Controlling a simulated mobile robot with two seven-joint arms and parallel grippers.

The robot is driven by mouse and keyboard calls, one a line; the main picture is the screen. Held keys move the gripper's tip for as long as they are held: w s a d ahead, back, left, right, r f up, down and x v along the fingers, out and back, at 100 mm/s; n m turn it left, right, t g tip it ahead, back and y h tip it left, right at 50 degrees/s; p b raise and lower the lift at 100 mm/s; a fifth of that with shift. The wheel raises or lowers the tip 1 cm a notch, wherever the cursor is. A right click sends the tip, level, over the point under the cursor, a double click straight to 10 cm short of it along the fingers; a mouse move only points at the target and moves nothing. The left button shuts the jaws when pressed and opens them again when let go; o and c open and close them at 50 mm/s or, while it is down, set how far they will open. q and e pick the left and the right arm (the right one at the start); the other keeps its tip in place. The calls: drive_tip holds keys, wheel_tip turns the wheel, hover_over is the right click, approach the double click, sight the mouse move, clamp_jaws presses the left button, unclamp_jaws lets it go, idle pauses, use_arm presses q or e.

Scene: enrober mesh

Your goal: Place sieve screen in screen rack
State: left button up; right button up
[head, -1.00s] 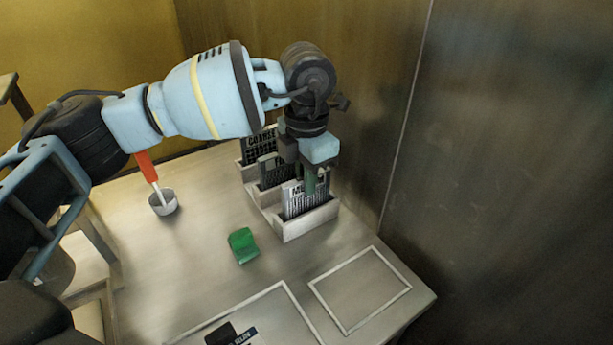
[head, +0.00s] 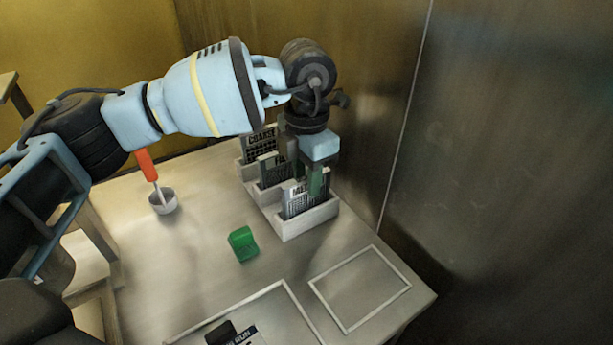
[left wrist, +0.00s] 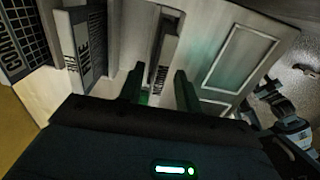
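The screen rack (head: 290,228) is pale and stepped, standing by the wall, and holds three labelled screens. The sieve screen whose label begins "ME" (head: 300,202) stands upright in the nearest slot. It also shows edge-on in the left wrist view (left wrist: 166,62). The fine screen (left wrist: 84,44) is in the middle slot and the coarse screen (head: 260,146) in the far slot. My left gripper (head: 316,182) is over the nearest slot. In the left wrist view its green fingertips (left wrist: 160,90) are apart, one each side of the near screen, with gaps visible. My right gripper is out of view.
A green block-like item (head: 243,244) lies on the metal table (head: 200,260). A small cup (head: 163,203) with a red-handled tool is at the left. Two outlined areas, one an empty rectangle (head: 360,290), lie at the front. The wall is close on the right.

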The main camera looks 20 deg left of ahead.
use_arm(q)
wheel_tip(320, 180, up, 12)
drive_tip(key=shift+f, duration=0.2)
